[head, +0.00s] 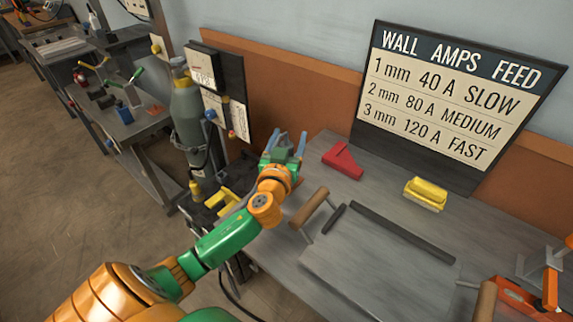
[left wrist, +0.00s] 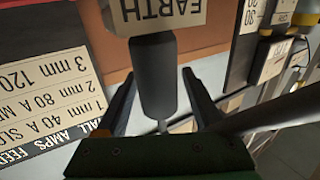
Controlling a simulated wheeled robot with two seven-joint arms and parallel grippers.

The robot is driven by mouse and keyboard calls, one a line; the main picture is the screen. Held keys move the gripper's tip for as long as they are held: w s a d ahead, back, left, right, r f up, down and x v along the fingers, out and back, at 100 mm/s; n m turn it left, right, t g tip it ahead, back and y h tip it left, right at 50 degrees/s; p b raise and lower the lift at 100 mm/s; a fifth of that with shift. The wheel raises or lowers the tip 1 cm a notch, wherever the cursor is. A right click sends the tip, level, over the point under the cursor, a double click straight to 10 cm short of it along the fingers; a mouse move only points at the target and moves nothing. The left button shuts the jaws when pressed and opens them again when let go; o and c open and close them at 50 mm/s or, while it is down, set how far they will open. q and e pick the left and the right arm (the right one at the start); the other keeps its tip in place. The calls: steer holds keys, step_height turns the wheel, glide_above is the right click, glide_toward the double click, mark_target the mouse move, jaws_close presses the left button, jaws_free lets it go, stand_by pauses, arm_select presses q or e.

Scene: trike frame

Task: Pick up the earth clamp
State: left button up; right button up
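In the left wrist view a dark grey cylinder (left wrist: 153,85) stands below a block marked EARTH (left wrist: 158,18); I take it as part of the earth clamp, but its jaws do not show. My left gripper (left wrist: 160,73) is open, one finger on each side of the cylinder, with narrow gaps showing. I cannot tell its depth between the fingers. In the head view my left gripper (head: 288,144) is over the bench's far left corner, and the earth clamp cannot be made out there. My right gripper is not in view.
A grey gas cylinder (head: 188,115) stands left of my gripper. A sign board (head: 455,90) stands behind.

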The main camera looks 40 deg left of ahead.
arm_select(q)
jaws_close()
